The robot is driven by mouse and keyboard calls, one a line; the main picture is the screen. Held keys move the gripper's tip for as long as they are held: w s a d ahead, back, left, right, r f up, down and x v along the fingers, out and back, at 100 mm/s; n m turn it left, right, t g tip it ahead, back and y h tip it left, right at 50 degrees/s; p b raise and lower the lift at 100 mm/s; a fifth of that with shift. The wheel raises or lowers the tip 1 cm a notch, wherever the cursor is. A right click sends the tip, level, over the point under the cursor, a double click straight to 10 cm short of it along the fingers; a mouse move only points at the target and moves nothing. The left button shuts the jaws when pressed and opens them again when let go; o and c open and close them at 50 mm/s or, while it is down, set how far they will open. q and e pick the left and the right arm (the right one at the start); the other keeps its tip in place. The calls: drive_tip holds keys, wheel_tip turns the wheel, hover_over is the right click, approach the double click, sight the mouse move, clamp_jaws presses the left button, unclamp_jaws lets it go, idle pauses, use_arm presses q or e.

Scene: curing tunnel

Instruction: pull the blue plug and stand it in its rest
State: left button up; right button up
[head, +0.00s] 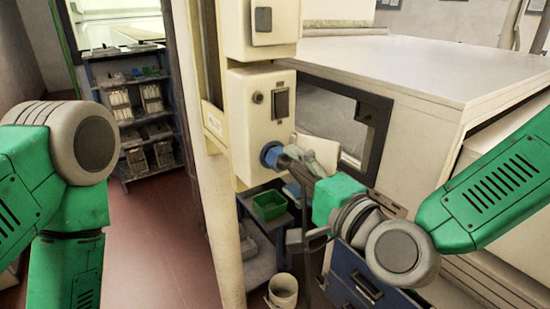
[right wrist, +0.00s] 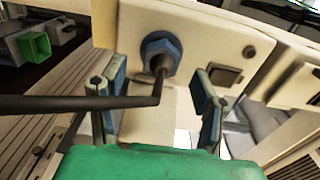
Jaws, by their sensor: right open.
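The blue plug (head: 271,153) sits in the front of the cream box on the post. In the right wrist view the blue plug (right wrist: 160,52) is seated in the cream panel, with a dark bent cable running from it to the left. My right gripper (head: 292,157) is close in front of the plug. In the right wrist view its two fingers (right wrist: 160,98) are apart, one on each side below the plug, with nothing gripped. My left arm shows at the left, but its gripper is out of view. I cannot make out the plug's rest for certain.
The cream control box (head: 262,125) has switches on it. A large cream machine (head: 400,70) with a dark window stands behind at the right. A green bin (head: 269,205) sits on a low cart, with a white bucket (head: 283,291) below. A grey shelf (head: 140,110) stands at the back left.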

sight(284, 163)
drive_tip(key=x, duration=0.3)
drive_tip(key=shift+w+d, duration=0.2)
drive_tip(key=shift+w, duration=0.15)
drive_tip(key=shift+w+a, duration=0.25)
drive_tip(key=shift+a, duration=0.5)
drive_tip(key=shift+d, duration=0.1)
drive_tip(key=shift+d, duration=0.3)
drive_tip(key=shift+r, duration=0.1)
drive_tip(key=shift+a, duration=0.3)
drive_tip(key=shift+d, duration=0.15)
clamp_jaws()
